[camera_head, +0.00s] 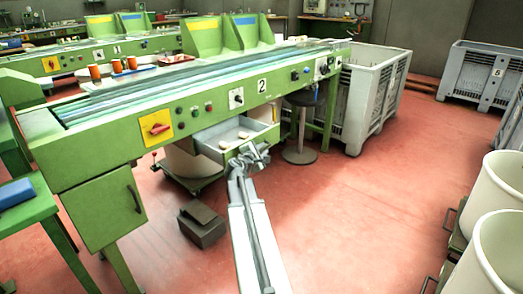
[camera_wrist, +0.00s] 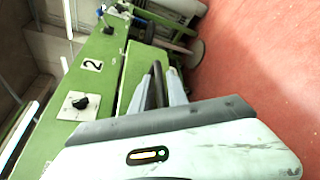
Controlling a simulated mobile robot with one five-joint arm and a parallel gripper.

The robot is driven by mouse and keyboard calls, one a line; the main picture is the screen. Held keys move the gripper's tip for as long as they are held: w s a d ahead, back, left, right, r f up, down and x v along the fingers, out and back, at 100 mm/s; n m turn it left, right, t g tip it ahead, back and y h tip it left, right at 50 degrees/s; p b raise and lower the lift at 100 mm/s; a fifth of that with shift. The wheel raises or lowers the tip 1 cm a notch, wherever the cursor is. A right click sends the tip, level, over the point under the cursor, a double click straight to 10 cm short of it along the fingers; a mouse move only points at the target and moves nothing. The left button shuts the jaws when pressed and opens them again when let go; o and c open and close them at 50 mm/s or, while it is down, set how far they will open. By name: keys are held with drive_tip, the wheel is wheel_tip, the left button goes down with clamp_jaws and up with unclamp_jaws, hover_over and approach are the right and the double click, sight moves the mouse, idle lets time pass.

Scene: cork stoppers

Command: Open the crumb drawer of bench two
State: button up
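Bench two (camera_head: 222,112) is a long green bench with a white number 2 plate, which also shows in the wrist view (camera_wrist: 92,65). Its crumb drawer (camera_head: 262,131) stands pulled out below the bench front, its inside visible with a few small pale corks in it. My gripper (camera_head: 246,155) is at the drawer's front. In the wrist view my gripper (camera_wrist: 158,88) has its grey fingers either side of a dark bar handle (camera_wrist: 156,74), close against it. The contact itself is partly hidden by my wrist housing.
A grey box (camera_head: 203,222) lies on the red floor left of my arm. A round stool (camera_head: 299,155) and a big grey crate (camera_head: 372,100) stand right of the drawer. White tubs (camera_head: 497,250) stand at the right edge. The floor between is clear.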

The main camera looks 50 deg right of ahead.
drive_tip(key=p+v, duration=0.1)
drive_tip(key=v, duration=0.6)
drive_tip(key=shift+a+p, duration=0.35)
drive_tip(key=shift+a, duration=0.05)
drive_tip(key=shift+s+r, duration=0.1)
drive_tip(key=shift+s, duration=0.05)
